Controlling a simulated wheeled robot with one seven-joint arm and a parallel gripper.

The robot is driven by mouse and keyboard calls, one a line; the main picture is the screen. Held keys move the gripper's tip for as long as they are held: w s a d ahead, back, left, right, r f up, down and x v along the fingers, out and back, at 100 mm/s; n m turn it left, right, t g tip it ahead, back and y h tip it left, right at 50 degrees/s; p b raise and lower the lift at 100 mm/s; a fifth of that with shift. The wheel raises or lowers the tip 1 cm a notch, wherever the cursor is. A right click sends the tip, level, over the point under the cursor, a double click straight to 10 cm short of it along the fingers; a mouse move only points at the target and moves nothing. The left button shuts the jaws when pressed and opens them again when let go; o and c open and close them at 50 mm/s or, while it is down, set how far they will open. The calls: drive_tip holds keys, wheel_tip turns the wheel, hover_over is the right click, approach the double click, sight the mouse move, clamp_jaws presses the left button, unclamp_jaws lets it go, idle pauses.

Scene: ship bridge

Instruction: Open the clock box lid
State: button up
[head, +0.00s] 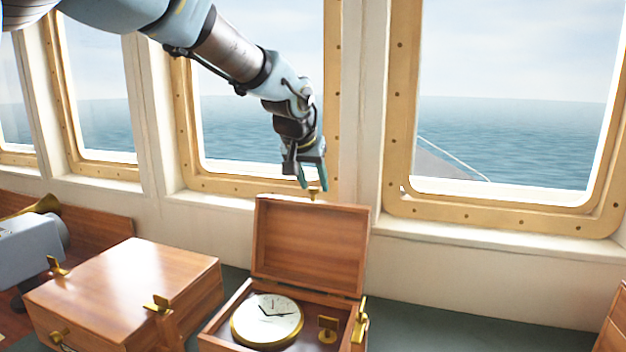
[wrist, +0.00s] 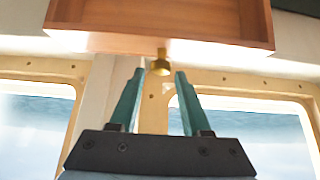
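The wooden clock box (head: 222,322) stands on the dark counter with its lid (head: 310,243) raised, standing roughly upright. A round white clock (head: 267,319) with a brass rim lies inside. My gripper (head: 314,186) is at the top edge of the lid, by a small brass knob (head: 314,192). In the wrist view, the lid (wrist: 160,43) crosses the top, and the brass knob (wrist: 160,65) sits between the tips of my gripper (wrist: 160,75). The two teal fingers are apart, with gaps showing beside the knob.
A closed wooden box (head: 120,290) with brass fittings stands just left of the clock box. A grey instrument (head: 35,245) is at the far left. Window frames (head: 400,110) and the wall are close behind the lid. The counter right of the box is clear.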

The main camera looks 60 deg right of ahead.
drive_tip(key=shift+o, duration=0.7)
drive_tip(key=shift+r, duration=0.1)
drive_tip(key=b+v, duration=0.3)
drive_tip(key=v, duration=0.7)
drive_tip(key=shift+a+r+b, duration=0.25)
drive_tip(key=shift+a+b, duration=0.05)
drive_tip(key=shift+b, duration=0.1)
